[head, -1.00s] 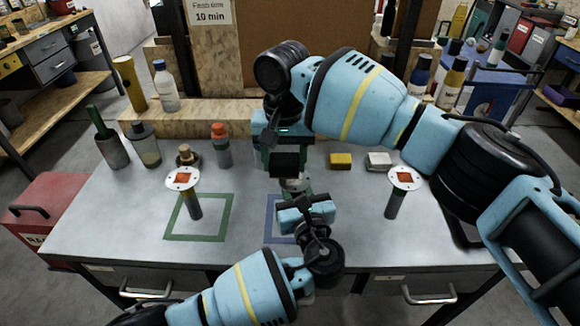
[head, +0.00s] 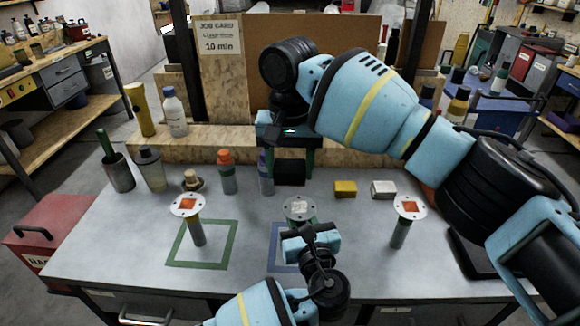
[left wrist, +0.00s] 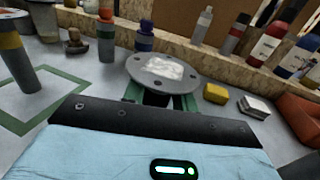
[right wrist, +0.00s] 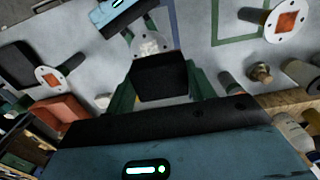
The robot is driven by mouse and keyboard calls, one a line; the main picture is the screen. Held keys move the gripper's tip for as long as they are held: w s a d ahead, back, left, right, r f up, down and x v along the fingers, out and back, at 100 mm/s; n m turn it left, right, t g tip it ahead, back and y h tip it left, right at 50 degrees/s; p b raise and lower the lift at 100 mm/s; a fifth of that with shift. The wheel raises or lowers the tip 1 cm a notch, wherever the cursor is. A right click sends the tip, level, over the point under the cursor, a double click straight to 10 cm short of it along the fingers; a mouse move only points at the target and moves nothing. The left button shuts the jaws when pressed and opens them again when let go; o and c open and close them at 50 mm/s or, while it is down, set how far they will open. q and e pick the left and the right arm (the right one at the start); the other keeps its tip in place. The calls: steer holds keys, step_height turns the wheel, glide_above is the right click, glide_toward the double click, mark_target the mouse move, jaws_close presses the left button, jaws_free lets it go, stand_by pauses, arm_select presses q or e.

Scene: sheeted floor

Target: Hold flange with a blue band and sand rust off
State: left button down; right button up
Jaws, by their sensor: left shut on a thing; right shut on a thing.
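My left gripper (head: 301,226) is shut on an upright flange (head: 300,207) above the front middle of the bench. Its round plate faces up, with a pale grey patch and no orange showing; it also shows in the left wrist view (left wrist: 160,72). Its stem is mostly hidden, and I cannot see its band. My right gripper (head: 289,177) is shut on a dark block (right wrist: 160,76), held above and behind the plate, apart from it in the head view. A left flange (head: 187,205) with a yellow band and a right flange (head: 410,207) stand upright, both with orange rust patches.
A green square outline (head: 233,243) and a partly hidden blue outline (head: 273,243) mark the bench. Yellow (head: 345,188) and white (head: 383,189) blocks lie at back right. Bottles and a wooden ledge (head: 200,140) line the back. A red toolbox (head: 60,232) stands at left.

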mark_target(289, 208)
steer(key=shift+f, duration=0.2)
stand_by(0.6)
steer(key=shift+f, duration=3.7)
steer(key=shift+d+f, duration=0.3)
steer(key=shift+d, duration=0.4)
steer(key=shift+c, duration=0.4)
steer(key=shift+w+d, duration=0.1)
steer(key=shift+d, duration=1.35)
steer(key=shift+a, duration=2.1)
steer(key=shift+a+r, duration=0.1)
steer(key=shift+r, duration=4.05)
